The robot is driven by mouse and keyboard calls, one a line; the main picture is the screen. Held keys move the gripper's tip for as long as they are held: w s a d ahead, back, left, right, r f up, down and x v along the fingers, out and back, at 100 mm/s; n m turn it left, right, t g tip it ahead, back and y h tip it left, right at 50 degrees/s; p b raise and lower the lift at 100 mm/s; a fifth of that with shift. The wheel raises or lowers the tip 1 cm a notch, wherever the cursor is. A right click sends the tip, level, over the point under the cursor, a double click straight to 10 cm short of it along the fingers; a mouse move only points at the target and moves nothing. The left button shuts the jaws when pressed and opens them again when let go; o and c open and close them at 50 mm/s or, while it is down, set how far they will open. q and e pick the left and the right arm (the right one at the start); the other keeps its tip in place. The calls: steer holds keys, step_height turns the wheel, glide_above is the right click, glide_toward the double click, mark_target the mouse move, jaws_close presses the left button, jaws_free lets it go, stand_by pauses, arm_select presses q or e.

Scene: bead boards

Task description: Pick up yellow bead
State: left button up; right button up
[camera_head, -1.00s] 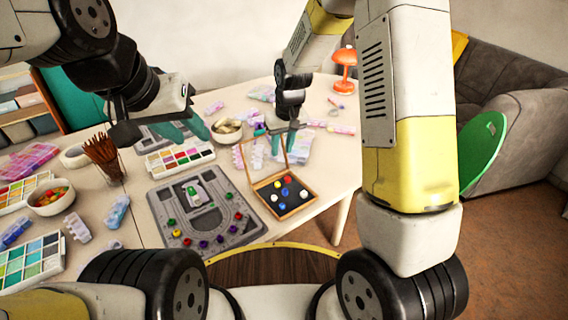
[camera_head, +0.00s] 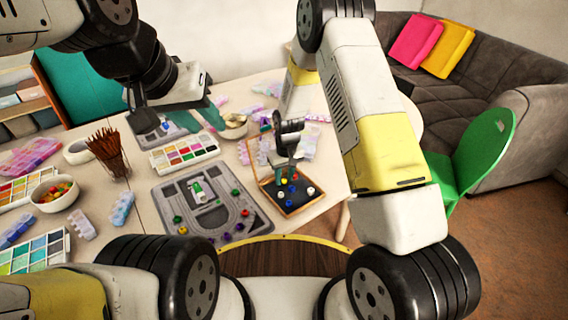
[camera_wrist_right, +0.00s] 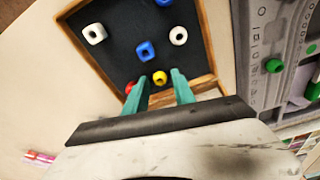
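The yellow bead (camera_wrist_right: 160,77) lies on the dark floor of a shallow wooden box, and in the right wrist view it sits between the two teal fingertips. It also shows small in the head view (camera_head: 284,182). My right gripper (camera_wrist_right: 161,84) is open with one finger on each side of the bead; I cannot tell if either finger touches it. In the head view my right gripper (camera_head: 285,174) points down into the box (camera_head: 290,214). My left gripper (camera_head: 201,117) is open and empty above the table, left of the box.
A red bead (camera_wrist_right: 130,87) lies close beside the left finger. Blue beads (camera_wrist_right: 146,51) and white beads (camera_wrist_right: 179,36) are also in the box. A grey bead board (camera_head: 170,208) with several beads is left of the box, beyond it a paint tray (camera_head: 165,168).

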steer(key=shift+f, duration=0.15)
jaws_close()
